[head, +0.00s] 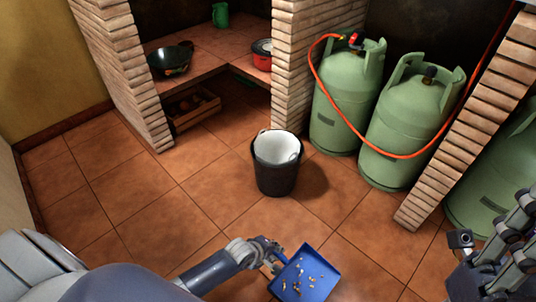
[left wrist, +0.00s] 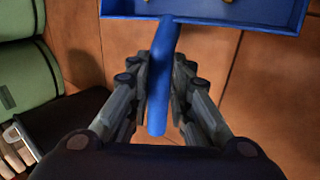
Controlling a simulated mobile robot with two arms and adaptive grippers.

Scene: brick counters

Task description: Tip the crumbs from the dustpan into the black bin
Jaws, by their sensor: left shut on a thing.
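The blue dustpan (head: 306,274) is at the bottom centre of the head view, with several pale and brown crumbs (head: 297,284) lying in its pan. My left gripper (head: 274,262) is shut on the dustpan's handle. In the left wrist view the fingers (left wrist: 160,85) close on both sides of the blue handle (left wrist: 158,110), and the pan's edge (left wrist: 205,18) shows at the top. The black bin (head: 276,178) stands upright on the floor beyond the dustpan, with a white inside. The dustpan is apart from the bin. My right gripper (head: 500,245) is at the right edge, partly cut off.
Green gas cylinders (head: 405,125) with an orange hose (head: 372,150) stand right of the bin. A brick pillar (head: 293,75) rises behind it. A counter holds a dark pan (head: 170,62) and a red pot (head: 262,60). A wooden crate (head: 195,112) sits underneath. Tiled floor left of the bin is clear.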

